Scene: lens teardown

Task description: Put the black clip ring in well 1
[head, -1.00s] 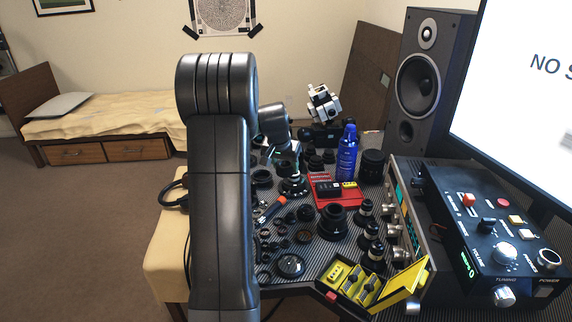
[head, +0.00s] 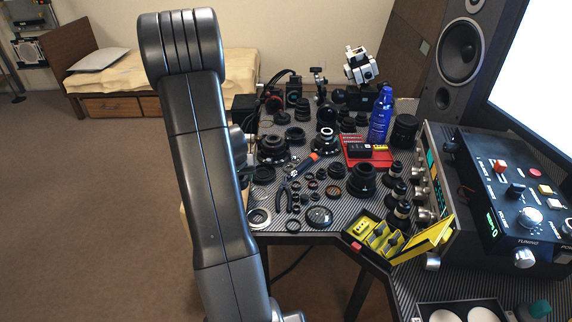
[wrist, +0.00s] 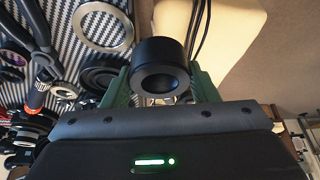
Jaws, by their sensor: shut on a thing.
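My gripper (wrist: 160,84), with green fingers, is shut on a thick black ring (wrist: 160,68) with a hollow centre, in the wrist view. I take this to be the black clip ring. It is held up off the mat, beside the table edge. In the head view my own arm hides the gripper and the held ring. A dark tray (head: 418,312) with pale round discs in it is cut off by the bottom edge of the head view. I cannot tell which place is well 1.
The striped mat (head: 292,226) is crowded with lens parts, a blue bottle (head: 381,116) and a red tray (head: 352,160). An open yellow case (head: 373,258) and a black control box (head: 520,195) stand at the right. Open floor lies at the left.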

